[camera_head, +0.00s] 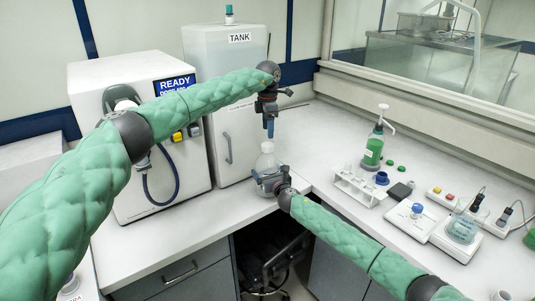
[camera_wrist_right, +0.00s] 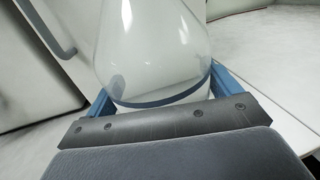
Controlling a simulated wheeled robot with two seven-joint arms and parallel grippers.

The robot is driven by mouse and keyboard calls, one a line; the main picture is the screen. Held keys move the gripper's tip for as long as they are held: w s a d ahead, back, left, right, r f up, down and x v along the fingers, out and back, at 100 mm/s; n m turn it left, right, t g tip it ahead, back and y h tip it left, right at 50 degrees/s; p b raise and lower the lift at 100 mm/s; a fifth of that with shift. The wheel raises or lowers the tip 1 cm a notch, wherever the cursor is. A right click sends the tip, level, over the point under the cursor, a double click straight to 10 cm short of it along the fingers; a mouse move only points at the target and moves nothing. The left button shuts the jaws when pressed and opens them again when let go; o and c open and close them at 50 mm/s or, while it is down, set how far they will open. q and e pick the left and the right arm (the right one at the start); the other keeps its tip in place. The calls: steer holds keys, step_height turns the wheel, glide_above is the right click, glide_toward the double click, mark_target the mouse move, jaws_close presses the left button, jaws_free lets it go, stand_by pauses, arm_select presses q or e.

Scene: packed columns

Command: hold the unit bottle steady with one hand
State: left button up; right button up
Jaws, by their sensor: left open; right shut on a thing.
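The unit bottle (camera_head: 266,160) is a clear, round-shouldered bottle standing upright near the inner corner of the white counter. My right gripper (camera_head: 268,183) is shut on its lower body from the front. In the right wrist view the bottle (camera_wrist_right: 155,50) fills the space between the blue fingers (camera_wrist_right: 160,92), with a dark band around its lower part. My left gripper (camera_head: 270,132) points down just above the bottle's neck, open, and appears apart from it. The fingertips on the bottle's far side are hidden in the head view.
A white cabinet marked TANK (camera_head: 228,75) stands behind the bottle, and a machine reading READY (camera_head: 150,150) is at left. At right are a tube rack (camera_head: 357,187), a green pump bottle (camera_head: 374,148) and a balance-like device (camera_head: 455,235).

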mark_target(267, 144)
arm_select(q)
steer(key=shift+d+f, duration=0.15)
steer(key=shift+d, duration=0.1)
steer(key=m, duration=0.5)
steer(key=shift+r, duration=0.3)
steer(key=m, duration=0.6)
steer(key=shift+w+a+r, duration=0.1)
steer(key=shift+a+r, duration=0.05)
steer(key=shift+r, duration=0.1)
steer(key=m, duration=0.5)
steer(key=shift+a+m, duration=0.1)
steer(key=shift+m, duration=0.2)
steer(key=m, duration=0.5)
steer(key=shift+a+m, duration=0.1)
steer(key=shift+m, duration=0.2)
steer(key=shift+f, duration=4)
steer(key=c, duration=1)
